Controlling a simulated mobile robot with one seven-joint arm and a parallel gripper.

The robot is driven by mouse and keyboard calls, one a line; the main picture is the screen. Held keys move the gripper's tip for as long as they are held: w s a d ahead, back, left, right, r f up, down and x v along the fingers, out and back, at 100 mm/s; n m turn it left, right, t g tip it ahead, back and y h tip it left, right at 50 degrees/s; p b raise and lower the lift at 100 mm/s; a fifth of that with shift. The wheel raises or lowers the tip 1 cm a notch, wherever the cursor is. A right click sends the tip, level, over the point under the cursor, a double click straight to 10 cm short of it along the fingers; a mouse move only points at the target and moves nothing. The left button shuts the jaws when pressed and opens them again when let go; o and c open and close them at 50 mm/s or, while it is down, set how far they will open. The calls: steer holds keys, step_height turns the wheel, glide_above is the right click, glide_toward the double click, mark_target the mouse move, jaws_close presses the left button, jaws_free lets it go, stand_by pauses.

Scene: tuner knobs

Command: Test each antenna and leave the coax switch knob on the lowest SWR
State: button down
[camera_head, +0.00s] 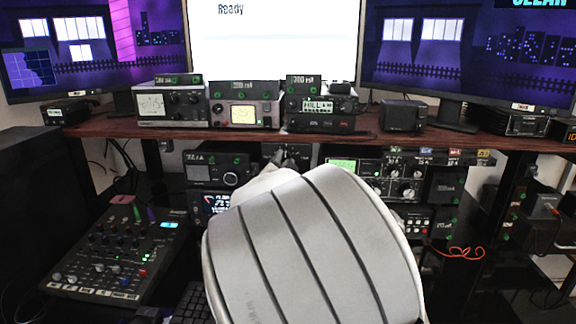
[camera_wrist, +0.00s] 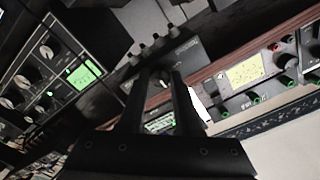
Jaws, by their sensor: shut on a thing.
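The coax switch (camera_wrist: 182,54) is a dark box with several round connectors along one edge, in the middle of the wrist view. In the head view, its dark front (camera_head: 298,152) shows in part under the shelf. Its knob (camera_wrist: 162,79) has a pale mark and sits between the fingertips of my gripper (camera_wrist: 160,76), which is shut on it. In the head view my pale arm hides the fingertips and the knob. The monitor (camera_head: 275,45) reads "Ready". A lit yellow meter display (camera_head: 243,115) is on the shelf; it also shows in the wrist view (camera_wrist: 246,72). I cannot read its needle.
Radios line the dark wooden shelf (camera_head: 105,127) above the switch. A radio with a green screen and knobs (camera_head: 402,175) stands right of my arm. A mixer (camera_head: 122,248) lies at the lower left. Red wires (camera_head: 458,252) hang at the lower right.

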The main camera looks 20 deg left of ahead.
stand_by(0.4)
steer(key=c, duration=0.6)
jaws_free()
steer(key=p+v, duration=0.2)
steer(key=v, duration=1.5)
steer(key=shift+s+p, duration=0.25)
steer(key=shift+p, duration=0.05)
steer(key=shift+a, duration=0.1)
jaws_close()
stand_by(0.4)
